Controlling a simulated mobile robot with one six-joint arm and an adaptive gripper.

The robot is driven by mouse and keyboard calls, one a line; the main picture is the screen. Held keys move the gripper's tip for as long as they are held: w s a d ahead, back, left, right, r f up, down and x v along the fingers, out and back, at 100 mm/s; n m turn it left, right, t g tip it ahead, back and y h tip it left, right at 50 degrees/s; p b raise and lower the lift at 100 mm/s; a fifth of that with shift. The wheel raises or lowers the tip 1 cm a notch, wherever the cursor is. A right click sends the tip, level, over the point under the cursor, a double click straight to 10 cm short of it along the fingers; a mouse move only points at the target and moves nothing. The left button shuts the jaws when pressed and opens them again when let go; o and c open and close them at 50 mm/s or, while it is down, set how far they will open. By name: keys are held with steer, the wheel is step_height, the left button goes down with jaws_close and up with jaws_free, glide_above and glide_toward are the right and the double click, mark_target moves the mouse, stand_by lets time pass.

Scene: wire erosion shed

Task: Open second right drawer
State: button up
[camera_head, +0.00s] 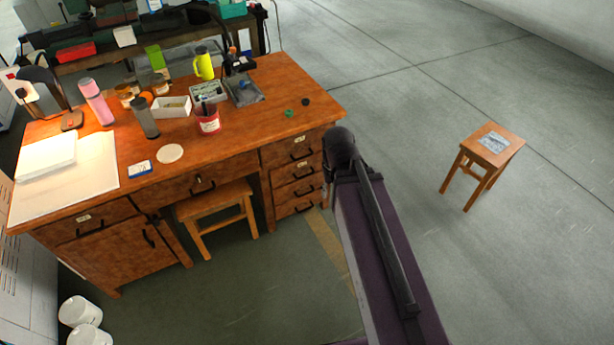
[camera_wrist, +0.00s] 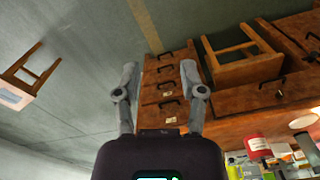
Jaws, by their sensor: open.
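The wooden desk (camera_head: 255,110) has a stack of several drawers at its right end, all looking closed. The second right drawer (camera_head: 285,177) lies below the labelled top drawer (camera_head: 280,152) and has a dark bar handle. In the wrist view the stack is upside down, with the second right drawer (camera_wrist: 153,92) between the fingers in the picture. My gripper (camera_wrist: 158,72) is open and empty, facing the drawer fronts with its fingers apart. No contact with a handle is visible. In the head view my arm hides most of the gripper.
A wooden stool (camera_head: 220,207) stands under the desk, left of the drawers. Another small stool (camera_head: 492,150) stands on the open floor at right. Bottles, a red cup (camera_head: 207,122) and boxes crowd the desktop. The floor in front of the drawers looks clear.

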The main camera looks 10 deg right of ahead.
steer(key=shift+f, duration=0.1)
steer(key=m+t+y+b, duration=0.5)
steer(key=m+t+b, duration=0.95)
steer(key=b, duration=4.25)
glide_toward(306, 176)
steer(key=f+v, duration=0.1)
steer(key=v, duration=0.2)
steer(key=shift+s+d+r, duration=0.15)
steer(key=shift+d+r, duration=0.05)
steer(key=shift+r, duration=0.05)
steer(key=b+x, duration=0.2)
steer(key=x, duration=1.1)
steer(key=shift+w+a, duration=0.1)
steer(key=shift+w, duration=0.3)
